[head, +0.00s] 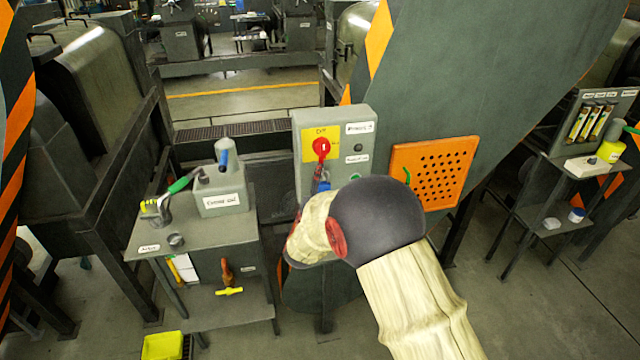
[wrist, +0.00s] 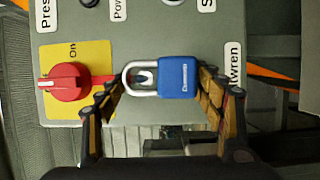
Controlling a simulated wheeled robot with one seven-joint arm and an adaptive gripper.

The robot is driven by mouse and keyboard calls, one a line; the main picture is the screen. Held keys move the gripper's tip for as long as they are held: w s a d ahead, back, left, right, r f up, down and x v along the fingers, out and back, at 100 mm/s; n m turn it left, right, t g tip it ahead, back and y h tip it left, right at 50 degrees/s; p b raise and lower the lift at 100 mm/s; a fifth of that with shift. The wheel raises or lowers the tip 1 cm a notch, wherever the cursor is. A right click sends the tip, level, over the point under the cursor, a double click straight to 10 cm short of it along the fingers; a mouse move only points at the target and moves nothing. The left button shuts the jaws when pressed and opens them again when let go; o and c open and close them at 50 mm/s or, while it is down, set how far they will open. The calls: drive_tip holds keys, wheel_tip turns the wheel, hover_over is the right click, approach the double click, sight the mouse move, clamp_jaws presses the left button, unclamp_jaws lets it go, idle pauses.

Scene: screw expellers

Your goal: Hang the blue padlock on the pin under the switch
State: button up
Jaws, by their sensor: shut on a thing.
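The blue padlock (wrist: 179,77) is between the fingers of my gripper (wrist: 162,85) in the wrist view. Its silver shackle (wrist: 128,80) points toward the red switch (wrist: 64,82) on a yellow plate marked "On". A small light and dark shape (wrist: 144,77) shows inside the shackle loop; I cannot tell whether it is the pin or whether the shackle is around it. In the head view a bit of the padlock (head: 324,186) shows below the red switch (head: 321,148), and my wrist and arm hide most of my gripper.
The grey control box (head: 360,147) carries labels and buttons beside the switch. An orange perforated panel (head: 433,172) is to its right.

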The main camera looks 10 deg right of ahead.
drive_tip(key=shift+w+a+r, duration=0.1)
drive_tip(key=shift+w+r, duration=0.15)
drive_tip(key=shift+r, duration=0.2)
drive_tip(key=shift+w+a+r, duration=0.1)
drive_tip(key=shift+w+r, duration=0.1)
drive_tip(key=shift+r, duration=0.2)
drive_tip(key=shift+f, duration=0.2)
drive_tip(key=shift+c, duration=1)
drive_tip(key=shift+f, duration=0.15)
drive_tip(key=o, duration=1.5)
drive_tip(key=shift+c, duration=0.2)
drive_tip(key=shift+o, duration=1.4)
drive_tip(key=shift+w+f, duration=0.45)
drive_tip(key=shift+w, duration=0.05)
drive_tip(key=shift+o, duration=1.2)
drive_tip(key=shift+a, duration=0.2)
drive_tip(key=shift+o, duration=0.3)
drive_tip(key=shift+d+f, duration=0.1)
drive_tip(key=shift+f, duration=0.05)
drive_tip(key=o, duration=0.3)
drive_tip(key=shift+s+d, duration=0.1)
